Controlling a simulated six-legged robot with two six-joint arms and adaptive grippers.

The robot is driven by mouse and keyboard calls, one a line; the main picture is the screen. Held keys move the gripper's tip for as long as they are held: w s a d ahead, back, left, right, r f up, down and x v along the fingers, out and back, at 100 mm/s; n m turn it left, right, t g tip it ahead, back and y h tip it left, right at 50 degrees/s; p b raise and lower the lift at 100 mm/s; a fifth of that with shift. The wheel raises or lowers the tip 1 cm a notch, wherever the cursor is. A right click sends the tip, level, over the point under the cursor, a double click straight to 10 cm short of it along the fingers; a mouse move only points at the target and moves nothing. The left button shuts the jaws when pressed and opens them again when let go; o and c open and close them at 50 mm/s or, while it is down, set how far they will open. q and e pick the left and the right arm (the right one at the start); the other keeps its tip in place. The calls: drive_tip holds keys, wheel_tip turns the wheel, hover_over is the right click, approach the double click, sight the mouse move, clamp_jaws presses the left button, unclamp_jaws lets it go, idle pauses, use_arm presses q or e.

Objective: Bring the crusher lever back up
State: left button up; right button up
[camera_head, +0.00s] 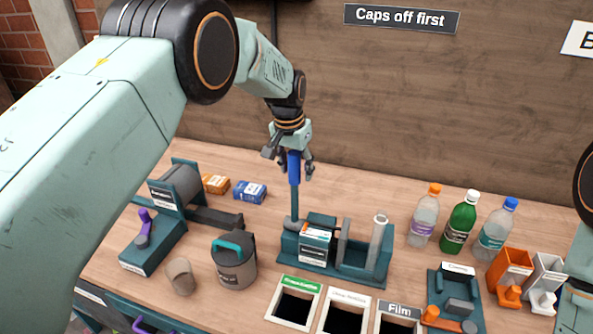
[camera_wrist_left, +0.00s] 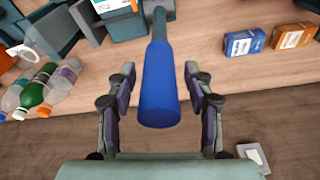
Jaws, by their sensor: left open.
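The crusher (camera_head: 335,262) is a dark teal bench device with a white label and a pale upright cylinder, standing mid-table in the head view. Its lever (camera_head: 294,205) stands nearly upright at the crusher's left end, with a blue grip on top. My left gripper (camera_head: 289,163) is at the top of the lever, fingers pointing down. In the left wrist view the blue grip (camera_wrist_left: 159,92) lies between the two open fingers, with gaps on both sides. My right gripper is not in view; only part of my right arm shows at the right edge.
Three bottles (camera_head: 464,222) stand to the right. Small orange and blue boxes (camera_head: 250,191) lie behind left. A machine with a purple handle (camera_head: 146,222), a lidded grey canister (camera_head: 235,262) and a cup (camera_head: 180,276) stand left. Framed bin openings (camera_head: 294,281) line the front. A wooden wall rises behind.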

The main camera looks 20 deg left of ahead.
use_arm(q)
drive_tip(key=v, duration=1)
drive_tip(key=shift+r, duration=0.25)
drive_tip(key=shift+s+f, duration=0.1)
drive_tip(key=shift+s, duration=0.05)
